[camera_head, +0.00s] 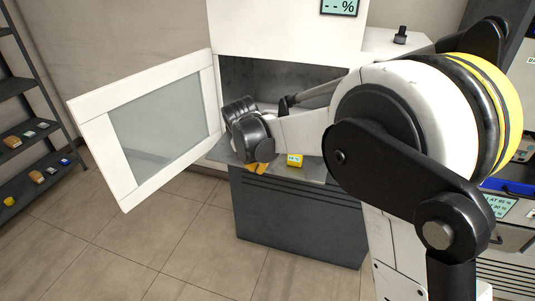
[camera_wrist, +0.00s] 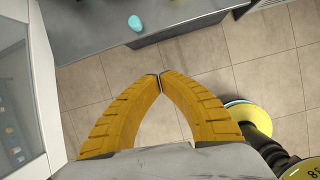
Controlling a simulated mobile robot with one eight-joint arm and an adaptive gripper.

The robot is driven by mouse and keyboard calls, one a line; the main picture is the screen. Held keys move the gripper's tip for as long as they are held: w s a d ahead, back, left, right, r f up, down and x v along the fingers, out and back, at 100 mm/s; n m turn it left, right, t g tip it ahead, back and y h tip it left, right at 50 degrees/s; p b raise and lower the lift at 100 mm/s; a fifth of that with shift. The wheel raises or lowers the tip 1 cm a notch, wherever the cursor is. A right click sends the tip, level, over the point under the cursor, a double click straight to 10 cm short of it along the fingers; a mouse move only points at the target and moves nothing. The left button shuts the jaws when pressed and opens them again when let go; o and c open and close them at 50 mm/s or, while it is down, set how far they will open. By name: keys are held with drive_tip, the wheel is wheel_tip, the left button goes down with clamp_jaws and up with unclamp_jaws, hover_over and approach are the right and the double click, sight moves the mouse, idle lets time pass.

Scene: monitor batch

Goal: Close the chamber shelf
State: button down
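The white chamber (camera_head: 285,28) has an open front. Its grey shelf (camera_head: 318,172) projects out of the opening above a dark vented base. A small yellow block (camera_head: 295,160) with a pale display sits on the shelf. In the wrist view the shelf (camera_wrist: 90,32) crosses the top, with a teal rounded object (camera_wrist: 135,23) on it. My gripper (camera_head: 256,168) is at the shelf's front left in the head view. In the wrist view its yellow fingers (camera_wrist: 160,75) meet at the tips with nothing between them, and floor shows beyond. My arm hides the shelf's right part.
The chamber's white-framed glass door (camera_head: 160,125) stands swung open to the left, and it also shows at the wrist view's left edge (camera_wrist: 40,90). A dark rack (camera_head: 38,135) with small items stands far left. Tiled floor (camera_head: 185,230) in front is clear.

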drive_tip(key=w+d+f+n+b, duration=0.1)
drive_tip(key=w+f+b, duration=0.4)
drive_tip(key=w+f, duration=0.3)
drive_tip(key=shift+d+f, duration=0.35)
drive_tip(key=shift+f, duration=0.7)
drive_tip(key=shift+w, duration=0.15)
